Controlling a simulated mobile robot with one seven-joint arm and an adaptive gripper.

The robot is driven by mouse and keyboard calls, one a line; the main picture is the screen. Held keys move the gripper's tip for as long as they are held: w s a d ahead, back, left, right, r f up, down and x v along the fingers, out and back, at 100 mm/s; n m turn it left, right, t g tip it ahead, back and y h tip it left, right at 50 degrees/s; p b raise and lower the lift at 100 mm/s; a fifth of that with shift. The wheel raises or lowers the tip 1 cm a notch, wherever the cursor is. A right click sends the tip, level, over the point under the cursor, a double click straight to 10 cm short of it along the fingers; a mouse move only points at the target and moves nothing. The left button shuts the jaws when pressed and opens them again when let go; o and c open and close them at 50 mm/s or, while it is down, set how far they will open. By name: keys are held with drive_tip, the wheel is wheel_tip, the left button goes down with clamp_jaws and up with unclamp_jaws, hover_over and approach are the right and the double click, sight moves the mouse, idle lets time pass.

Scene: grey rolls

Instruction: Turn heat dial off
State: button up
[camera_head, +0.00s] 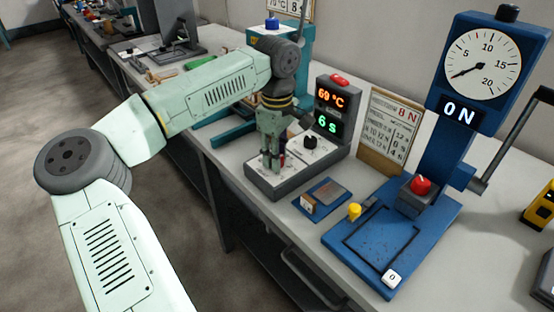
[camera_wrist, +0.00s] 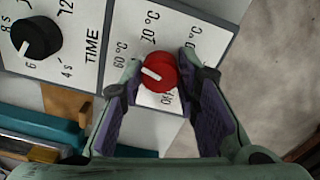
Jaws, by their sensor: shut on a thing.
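The heat dial (camera_wrist: 160,72) is a round red knob on a white panel, seen in the wrist view. My gripper (camera_wrist: 161,65) has its two purple-padded fingers on either side of it, shut on it. The dial's white mark points left, toward the 60 °C label. The OFF label lies just below the dial. In the head view my gripper (camera_head: 273,158) reaches down onto the left part of the grey control box (camera_head: 285,184) and mostly hides the dial. The box's display (camera_head: 331,108) reads 69 °C in orange and 6 s in green.
A black time dial (camera_head: 310,142) sits right of my gripper on the box; it also shows in the wrist view (camera_wrist: 36,37). A small blue tray (camera_head: 321,197) lies before the box.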

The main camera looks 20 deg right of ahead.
drive_tip(key=n+b, duration=0.1)
drive_tip(key=n, duration=0.2)
drive_tip(key=shift+f+n, duration=0.1)
drive_tip(key=shift+n, duration=0.2)
drive_tip(key=n+b, duration=0.1)
drive_tip(key=n, duration=0.2)
drive_tip(key=shift+n+b, duration=0.3)
drive_tip(key=n+b, duration=0.1)
drive_tip(key=n, duration=0.5)
drive_tip(key=shift+n+b, duration=0.3)
drive_tip(key=shift+b, duration=0.05)
drive_tip(key=n+b, duration=0.1)
drive_tip(key=n, duration=0.5)
drive_tip(key=n+b, duration=0.1)
drive_tip(key=n, duration=0.6)
drive_tip(key=shift+b, duration=0.4)
drive_tip(key=o, duration=1.2)
